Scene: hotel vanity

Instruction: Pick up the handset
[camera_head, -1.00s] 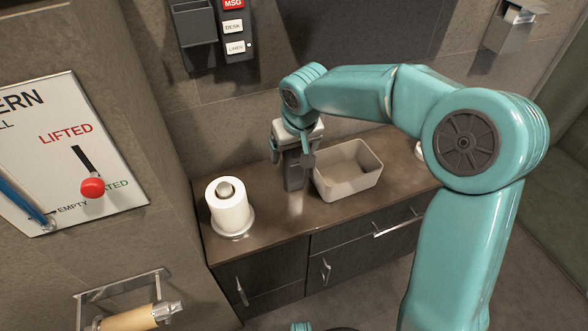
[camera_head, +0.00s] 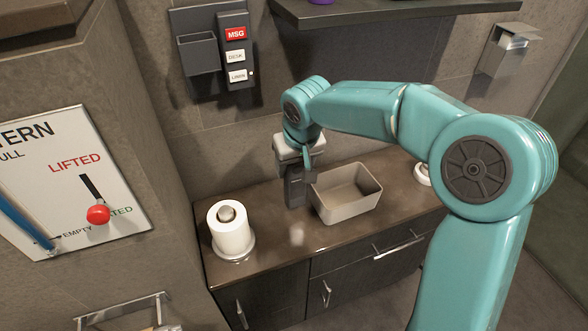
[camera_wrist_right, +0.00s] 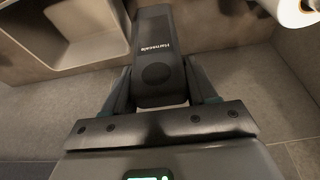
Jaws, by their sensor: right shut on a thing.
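The dark handset (camera_head: 296,192) is upright at the counter, just left of the beige open box. My right gripper (camera_head: 297,165) reaches down from above and is shut on its upper part. In the right wrist view the handset (camera_wrist_right: 157,62), with small white lettering, sits between the two fingers of my right gripper (camera_wrist_right: 160,88). I cannot tell whether its lower end touches the counter. My left gripper is not in view.
The beige box (camera_head: 345,205) stands close beside the handset on the brown counter (camera_head: 270,235). A paper roll (camera_head: 230,235) stands at the left. On the wall are a panel with MSG, DESK and LINEN buttons (camera_head: 236,55) and an open dark holder (camera_head: 200,58). A shelf (camera_head: 350,12) juts out above.

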